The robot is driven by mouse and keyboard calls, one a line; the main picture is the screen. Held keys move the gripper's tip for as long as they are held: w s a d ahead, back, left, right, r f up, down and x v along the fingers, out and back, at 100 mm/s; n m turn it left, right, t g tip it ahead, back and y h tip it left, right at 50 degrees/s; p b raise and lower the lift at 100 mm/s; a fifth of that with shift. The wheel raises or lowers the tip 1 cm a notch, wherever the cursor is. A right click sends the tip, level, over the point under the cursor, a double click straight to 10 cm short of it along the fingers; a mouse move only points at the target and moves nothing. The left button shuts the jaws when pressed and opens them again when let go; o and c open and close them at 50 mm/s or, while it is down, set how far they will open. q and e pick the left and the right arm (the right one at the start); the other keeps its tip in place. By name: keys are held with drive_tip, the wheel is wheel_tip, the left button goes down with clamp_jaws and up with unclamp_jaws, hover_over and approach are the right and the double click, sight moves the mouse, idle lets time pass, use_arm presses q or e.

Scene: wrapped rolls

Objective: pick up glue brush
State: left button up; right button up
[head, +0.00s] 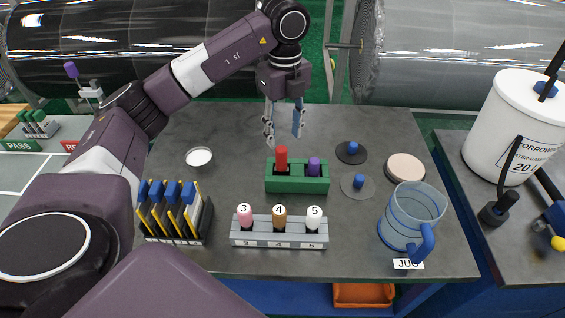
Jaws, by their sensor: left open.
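No thing in view is marked as the glue brush, and I cannot tell which one it is. A green block (297,185) on the dark table holds a red upright peg-like piece (281,160) and a shorter purple one (314,167); their lower ends are hidden in the block. My left gripper (284,128) points down over the table, just behind and above the red piece. Its two fingers are apart, with nothing between them. My right gripper does not show.
A grey rack (279,242) holds numbered pegs in front of the green block. A blue jug (405,222) stands right, a slotted rack (172,225) left. A white bucket (508,115) stands far right.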

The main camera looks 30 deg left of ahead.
sight(282, 148)
use_arm(q)
drive_tip(key=f, duration=0.1)
drive_tip(key=f+p, duration=0.1)
drive_tip(key=f, duration=0.1)
drive_tip(key=f+p, duration=0.1)
drive_tip(key=f, duration=0.1)
drive_tip(key=shift+s+a, duration=0.2)
drive_tip(key=shift+a, duration=0.1)
drive_tip(key=shift+f, duration=0.5)
drive_tip(key=shift+c, duration=0.4)
clamp_jaws()
drive_tip(key=shift+w+r, duration=0.1)
drive_tip(key=shift+r, duration=0.5)
wheel_tip(282, 148, up, 6)
drive_tip(key=shift+d+r+b, duration=0.1)
drive_tip(key=shift+b, duration=0.75)
wheel_tip(282, 148, up, 13)
drive_tip(key=p, duration=0.1)
drive_tip(key=shift+p, duration=0.4)
